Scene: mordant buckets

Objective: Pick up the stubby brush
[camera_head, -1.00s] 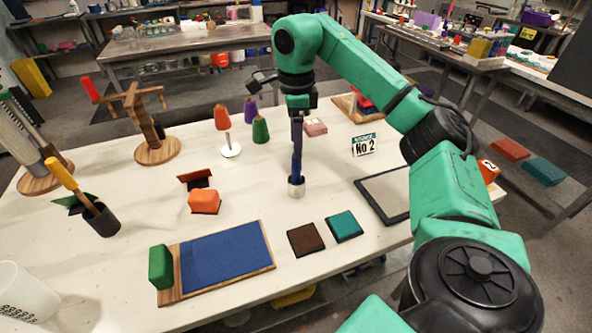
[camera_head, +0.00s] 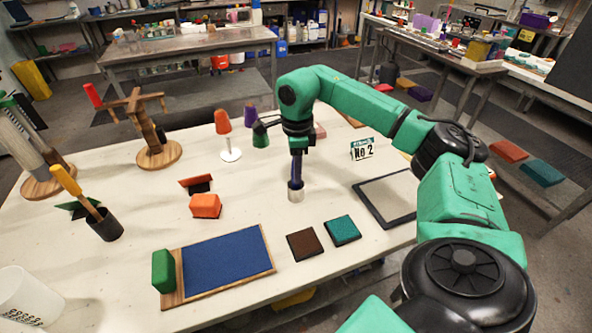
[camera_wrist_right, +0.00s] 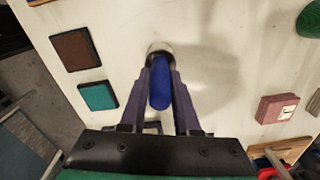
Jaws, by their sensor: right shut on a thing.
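The stubby brush shows in the wrist view as a short, rounded blue handle (camera_wrist_right: 160,88) between the two fingers of my right gripper (camera_wrist_right: 160,75). A pale metallic round part (camera_wrist_right: 159,48) is at its far end. In the head view my right gripper (camera_head: 296,178) points straight down and is shut on the handle, which its dark fingers mostly hide. The silvery part (camera_head: 296,194) shows just below the fingertips, at the table; I cannot tell whether it is a cup or part of the brush. My left gripper is not in view.
A brown pad (camera_head: 304,244), a teal pad (camera_head: 342,230) and a dark-framed tray (camera_head: 387,198) lie near the gripper on the white table. An orange block (camera_head: 205,205), a blue mat (camera_head: 226,258) and an orange cone on a stand (camera_head: 223,122) are to the left.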

